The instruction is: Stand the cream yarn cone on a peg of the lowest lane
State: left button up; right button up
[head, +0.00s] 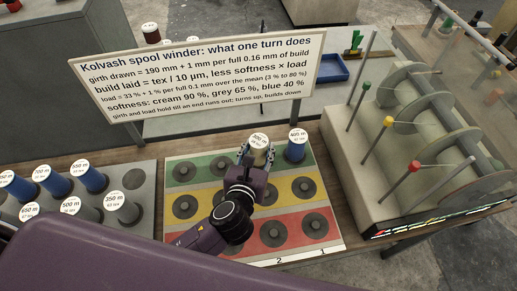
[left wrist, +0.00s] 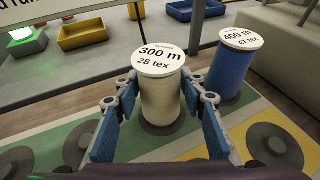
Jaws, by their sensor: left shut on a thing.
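The cream yarn cone (head: 258,156), labelled 300 m and 28 tex in the left wrist view (left wrist: 162,98), is upright over a dark round peg base in the green lane (head: 203,166). My left gripper (head: 256,160) is shut on it, one finger on each side. I cannot tell whether the cone rests on the peg or hangs just above it. A blue cone (head: 297,149), labelled 400 m, stands to its right in the same lane. The yellow lane (head: 285,192) and the red lane (head: 295,238), nearest me, show empty dark pegs. My right gripper is out of view.
A grey rack (head: 146,178) with blue and grey cones stands left. A winder (head: 375,170) with discs and coloured knobs stands right. A sign (head: 200,75) rises behind the board. A blue tray (head: 333,68) lies farther back.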

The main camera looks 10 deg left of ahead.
pick_arm(q)
jog(key=shift+f, duration=0.1)
jog(key=o, duration=1.4)
jog(key=shift+c, duration=0.2)
jog(key=b+v, duration=0.1)
jog(key=v, duration=1.1)
